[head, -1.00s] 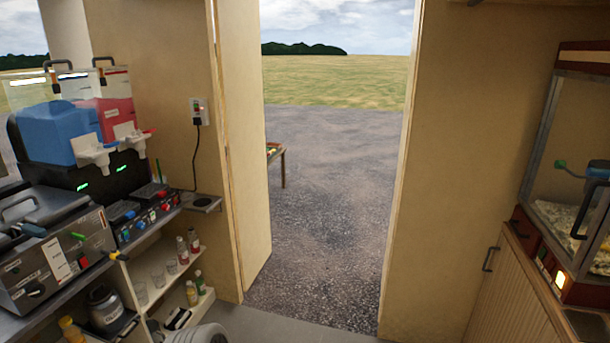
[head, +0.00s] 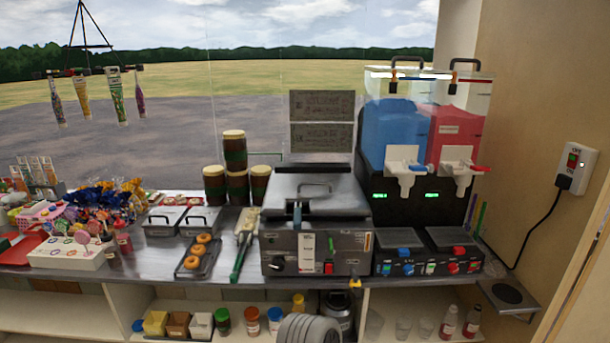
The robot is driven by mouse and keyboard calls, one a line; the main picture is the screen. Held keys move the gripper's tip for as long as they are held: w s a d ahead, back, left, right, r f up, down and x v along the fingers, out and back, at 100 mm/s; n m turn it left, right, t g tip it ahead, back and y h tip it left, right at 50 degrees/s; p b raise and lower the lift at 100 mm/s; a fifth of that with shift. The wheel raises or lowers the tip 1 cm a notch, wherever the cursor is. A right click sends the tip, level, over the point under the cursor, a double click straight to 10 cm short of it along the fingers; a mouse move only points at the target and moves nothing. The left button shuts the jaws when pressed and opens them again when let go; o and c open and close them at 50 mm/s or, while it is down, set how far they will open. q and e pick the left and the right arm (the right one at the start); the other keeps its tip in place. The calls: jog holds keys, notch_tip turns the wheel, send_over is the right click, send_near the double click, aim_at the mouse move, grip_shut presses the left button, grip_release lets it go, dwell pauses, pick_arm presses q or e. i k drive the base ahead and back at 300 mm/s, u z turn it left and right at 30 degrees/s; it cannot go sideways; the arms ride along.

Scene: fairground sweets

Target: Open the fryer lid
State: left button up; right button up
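The fryer (head: 316,252) stands on the counter in the middle of the head view. It is a steel box with a dark control front, a knob and a red switch. Its lid (head: 314,187) lies shut on top, with a bar handle (head: 313,186) on it. A blue-grey handle (head: 297,214) sticks up at the fryer's front. Neither of my grippers is in view. A grey ribbed part at the bottom edge looks like part of my own body.
A slush machine (head: 412,190) with blue and red tanks stands right of the fryer. A wall outlet (head: 575,168) is at right.

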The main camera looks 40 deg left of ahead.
aim_at(326, 193)
jog(key=u, duration=1.1)
jog(key=i, duration=0.95)
jog(key=u, duration=0.8)
